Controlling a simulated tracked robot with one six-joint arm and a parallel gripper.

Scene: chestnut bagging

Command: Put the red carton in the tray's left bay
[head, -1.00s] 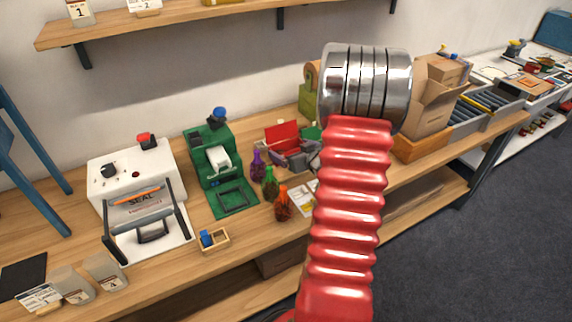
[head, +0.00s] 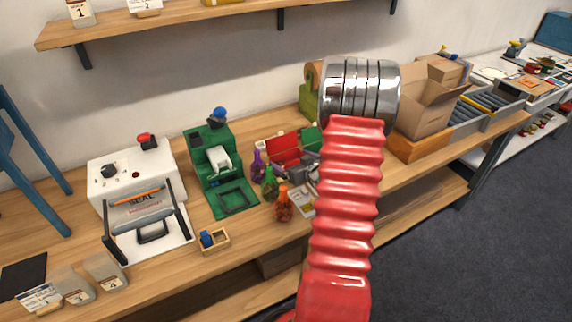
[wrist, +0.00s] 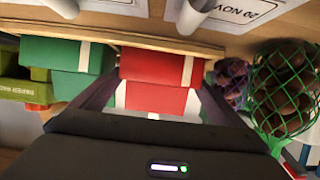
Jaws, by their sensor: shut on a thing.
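In the wrist view my gripper (wrist: 156,88) has a finger on each side of a red carton (wrist: 156,97) with a pale band and is shut on it. A second red face with a pale stripe (wrist: 150,66) shows just beyond it; I cannot tell whether it is a separate carton. Green cartons (wrist: 82,57) lie to the left. In the head view red (head: 284,150) and green (head: 308,138) shapes show left of my arm, which partly hides the gripper area. I cannot make out the tray or its left bay clearly.
Netted bags of chestnuts (wrist: 285,90) are close on the right in the wrist view. On the bench stand a green machine (head: 213,165), a white sealer (head: 135,185), coloured net bags (head: 283,204) and an open cardboard box (head: 428,105).

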